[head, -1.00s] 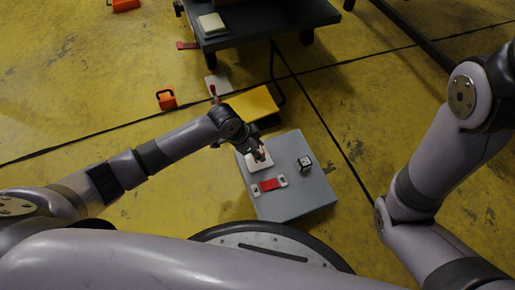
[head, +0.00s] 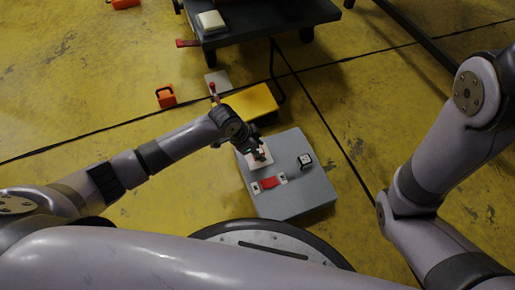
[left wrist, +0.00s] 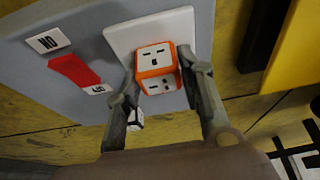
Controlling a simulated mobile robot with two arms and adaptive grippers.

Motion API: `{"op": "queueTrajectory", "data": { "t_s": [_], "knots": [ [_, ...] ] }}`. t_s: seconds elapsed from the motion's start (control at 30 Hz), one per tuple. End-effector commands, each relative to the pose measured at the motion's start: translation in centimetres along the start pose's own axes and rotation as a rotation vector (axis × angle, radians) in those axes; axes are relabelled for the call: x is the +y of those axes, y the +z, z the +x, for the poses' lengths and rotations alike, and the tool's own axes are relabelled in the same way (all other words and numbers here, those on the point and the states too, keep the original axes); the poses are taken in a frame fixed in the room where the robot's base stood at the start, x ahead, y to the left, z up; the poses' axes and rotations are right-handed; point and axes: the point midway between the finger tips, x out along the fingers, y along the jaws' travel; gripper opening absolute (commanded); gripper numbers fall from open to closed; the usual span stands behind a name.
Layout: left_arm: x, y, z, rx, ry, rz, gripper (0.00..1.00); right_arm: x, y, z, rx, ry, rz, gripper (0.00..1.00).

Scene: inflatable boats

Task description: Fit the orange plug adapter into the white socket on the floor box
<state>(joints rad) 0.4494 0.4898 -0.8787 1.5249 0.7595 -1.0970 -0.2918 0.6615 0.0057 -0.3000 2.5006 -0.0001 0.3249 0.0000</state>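The orange plug adapter (left wrist: 156,58), an orange cube with white slotted faces, sits between the fingers of my left gripper (left wrist: 160,72) in the left wrist view. The fingers touch it on both sides. The white socket (left wrist: 120,38) is a square plate on the grey floor box (left wrist: 196,20), right behind the adapter. Whether the adapter is seated in it I cannot tell. In the head view my left gripper (head: 258,155) is over the socket plate (head: 266,147) on the floor box (head: 300,200). My right arm shows at right, but its gripper is out of view.
Behind are a yellow box (head: 250,102), an orange object (head: 166,96) and a dark cart (head: 280,18). Yellow floor is clear at left.

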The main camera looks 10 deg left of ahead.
Motion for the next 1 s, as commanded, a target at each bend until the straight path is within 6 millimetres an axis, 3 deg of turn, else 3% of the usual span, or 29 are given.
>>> {"op": "queueTrajectory", "data": {
  "t_s": [0.27,0.63,0.77,1.0],
  "knots": [
    [0.0,0.0,0.0,0.0,0.0,0.0,0.56,0.0,0.1,0.1,0.0,-0.001,0.0,0.47],
    [0.0,0.0,-0.4,0.0,0.0,0.0,0.56,0.1,0.6,-0.3,-0.017,0.006,0.002,0.47],
    [-0.1,0.0,-2.1,0.001,-0.001,0.0,0.56,0.1,0.5,-0.2,-0.013,0.005,0.001,0.47],
    [-0.1,0.0,-7.3,0.001,-0.003,0.002,0.56,0.0,0.3,-0.1,-0.01,0.003,0.001,0.47]
  ]
}}
